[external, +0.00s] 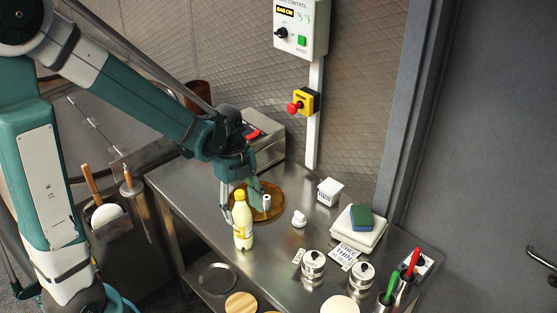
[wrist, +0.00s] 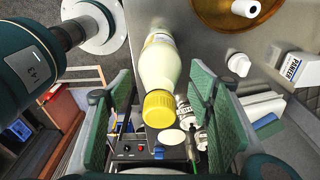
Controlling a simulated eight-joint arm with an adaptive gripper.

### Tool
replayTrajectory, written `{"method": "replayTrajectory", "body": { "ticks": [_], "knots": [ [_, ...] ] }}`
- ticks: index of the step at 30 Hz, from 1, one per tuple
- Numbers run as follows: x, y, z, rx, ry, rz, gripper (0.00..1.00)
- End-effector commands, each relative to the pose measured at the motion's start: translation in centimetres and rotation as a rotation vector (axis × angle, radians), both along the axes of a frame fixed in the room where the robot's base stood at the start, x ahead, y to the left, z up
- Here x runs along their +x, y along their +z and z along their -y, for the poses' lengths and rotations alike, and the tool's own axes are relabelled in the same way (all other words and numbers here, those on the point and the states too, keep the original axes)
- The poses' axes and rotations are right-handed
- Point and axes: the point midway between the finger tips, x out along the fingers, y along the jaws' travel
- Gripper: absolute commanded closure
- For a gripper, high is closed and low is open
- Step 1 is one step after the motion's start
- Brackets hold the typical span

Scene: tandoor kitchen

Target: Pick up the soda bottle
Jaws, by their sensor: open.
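The soda bottle (external: 242,222) is pale yellow with a yellow cap and stands upright near the table's left edge. In the wrist view the soda bottle (wrist: 160,66) lies between the two green finger pads, with its cap toward my gripper. My gripper (external: 243,203) is open and low over the bottle's upper part. In the wrist view my gripper (wrist: 168,112) has its fingers spread wide, with a gap showing on each side of the bottle. Whether a finger touches the bottle in the external view is hard to tell.
A brown round tray (external: 274,210) sits just behind the bottle. Bare steel table (external: 270,243) shows right of the bottle.

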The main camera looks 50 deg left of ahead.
Motion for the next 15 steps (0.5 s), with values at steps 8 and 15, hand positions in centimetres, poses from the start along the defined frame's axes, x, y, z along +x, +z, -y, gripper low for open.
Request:
{"method": "replayTrajectory", "body": {
  "ticks": [8,15],
  "knots": [
    [-0.06,-0.58,0.11,0.0,0.0,0.0,0.47],
    [-0.06,-0.57,0.1,0.0,0.0,0.0,0.47]
  ]
}}
